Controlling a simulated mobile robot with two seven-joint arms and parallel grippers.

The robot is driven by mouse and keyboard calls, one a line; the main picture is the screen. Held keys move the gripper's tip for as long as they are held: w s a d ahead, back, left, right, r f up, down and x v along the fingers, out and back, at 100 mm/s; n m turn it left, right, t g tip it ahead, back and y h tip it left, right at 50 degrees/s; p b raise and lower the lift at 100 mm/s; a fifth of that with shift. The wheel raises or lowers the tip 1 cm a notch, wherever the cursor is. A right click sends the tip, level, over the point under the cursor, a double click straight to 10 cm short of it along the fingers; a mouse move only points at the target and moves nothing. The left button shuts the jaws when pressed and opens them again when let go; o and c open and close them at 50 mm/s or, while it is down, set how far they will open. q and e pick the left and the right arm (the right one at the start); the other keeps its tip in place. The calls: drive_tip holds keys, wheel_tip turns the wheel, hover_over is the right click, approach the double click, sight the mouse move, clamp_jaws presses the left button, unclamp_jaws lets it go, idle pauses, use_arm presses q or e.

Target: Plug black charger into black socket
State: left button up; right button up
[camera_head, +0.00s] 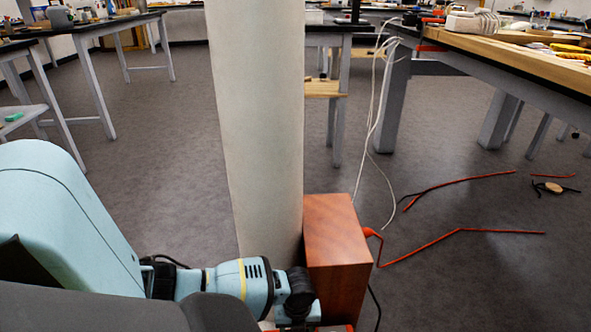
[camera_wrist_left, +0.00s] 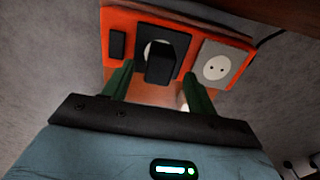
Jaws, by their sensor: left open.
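In the left wrist view, an orange panel (camera_wrist_left: 238,42) carries a black switch, a black square socket (camera_wrist_left: 182,44) and a white round-faced socket (camera_wrist_left: 216,67). A black charger (camera_wrist_left: 160,66) sits at the black socket, with part of the pale round recess showing behind it. How deep its pins are seated is hidden. My left gripper (camera_wrist_left: 155,84) is open, with its green fingers apart on either side of the charger and below it in the picture. In the head view my left gripper is mostly cut off at the bottom edge. My right gripper is not in view.
In the head view, a reddish wooden box (camera_head: 338,240) stands beside my left wrist, against a thick pale column (camera_head: 262,120). Orange cable (camera_head: 420,248) and white cables (camera_head: 372,120) lie or hang to the right. Workbenches stand farther back; grey floor is open between them.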

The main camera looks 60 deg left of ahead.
use_arm(q)
wheel_tip(320, 180, up, 4)
drive_tip(key=shift+p, duration=0.7)
drive_tip(key=shift+r, duration=0.2)
